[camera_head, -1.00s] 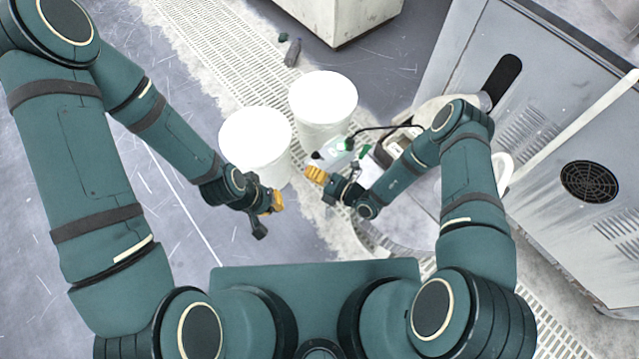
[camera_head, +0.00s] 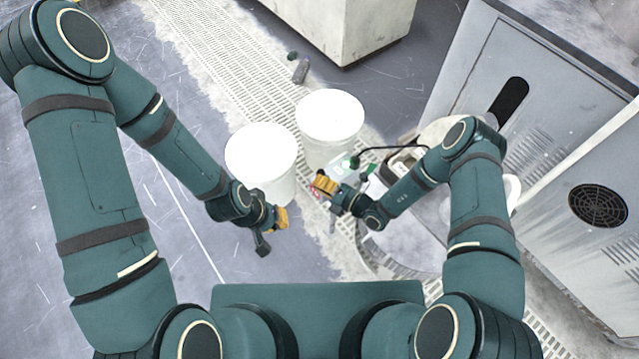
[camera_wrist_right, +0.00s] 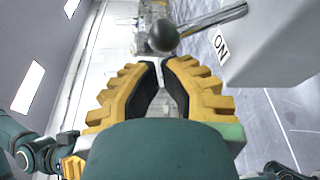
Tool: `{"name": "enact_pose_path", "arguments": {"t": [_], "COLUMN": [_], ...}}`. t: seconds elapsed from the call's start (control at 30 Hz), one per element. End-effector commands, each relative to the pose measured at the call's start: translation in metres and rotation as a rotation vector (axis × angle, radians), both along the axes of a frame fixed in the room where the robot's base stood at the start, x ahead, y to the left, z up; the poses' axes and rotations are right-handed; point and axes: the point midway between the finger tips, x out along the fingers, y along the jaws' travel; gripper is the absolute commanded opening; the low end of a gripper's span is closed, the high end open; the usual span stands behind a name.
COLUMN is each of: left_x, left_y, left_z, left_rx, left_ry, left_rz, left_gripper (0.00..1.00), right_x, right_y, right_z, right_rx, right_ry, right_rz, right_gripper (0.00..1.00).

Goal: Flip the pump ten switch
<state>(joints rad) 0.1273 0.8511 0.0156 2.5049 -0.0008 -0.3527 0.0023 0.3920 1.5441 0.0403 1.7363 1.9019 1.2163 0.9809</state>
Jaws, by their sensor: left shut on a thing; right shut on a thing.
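In the right wrist view, a switch lever (camera_wrist_right: 215,19) with a dark ball knob (camera_wrist_right: 163,36) sticks out from a pale box (camera_wrist_right: 275,45) with an "ON" label (camera_wrist_right: 220,45). My right gripper (camera_wrist_right: 160,63) has its yellow fingers nearly together, tips just short of the knob in the picture; contact cannot be told. In the head view, the right gripper (camera_head: 324,186) is beside a small pale unit with a green light (camera_head: 343,163), partly hiding it. My left gripper (camera_head: 282,217) is shut, below the left bucket; what either gripper holds cannot be made out.
Two white-topped buckets (camera_head: 262,150) (camera_head: 330,113) stand beyond the grippers. A grey machine cabinet (camera_head: 480,80) with a fan grille stands at the right. A dark bottle (camera_head: 301,70) lies on the floor grating. The floor at the left is clear.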

Motion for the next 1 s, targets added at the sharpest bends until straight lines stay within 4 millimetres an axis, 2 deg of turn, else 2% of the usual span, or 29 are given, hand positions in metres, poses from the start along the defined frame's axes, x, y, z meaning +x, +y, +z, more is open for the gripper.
{"name": "enact_pose_path", "arguments": {"t": [0.47,1.0], "left_x": [0.001,0.002], "left_y": [0.0,0.0], "left_z": [-0.004,-0.009], "left_rx": [0.0,0.001], "left_ry": [-0.002,-0.005], "left_rz": [0.001,0.001], "left_gripper": [0.0,0.0], "right_x": [0.002,0.007], "right_y": [-0.003,-0.009], "right_z": [0.004,0.011], "right_rx": [0.066,0.065], "right_ry": [0.047,0.045], "right_rz": [-0.001,-0.003], "right_gripper": [0.0,0.0]}}
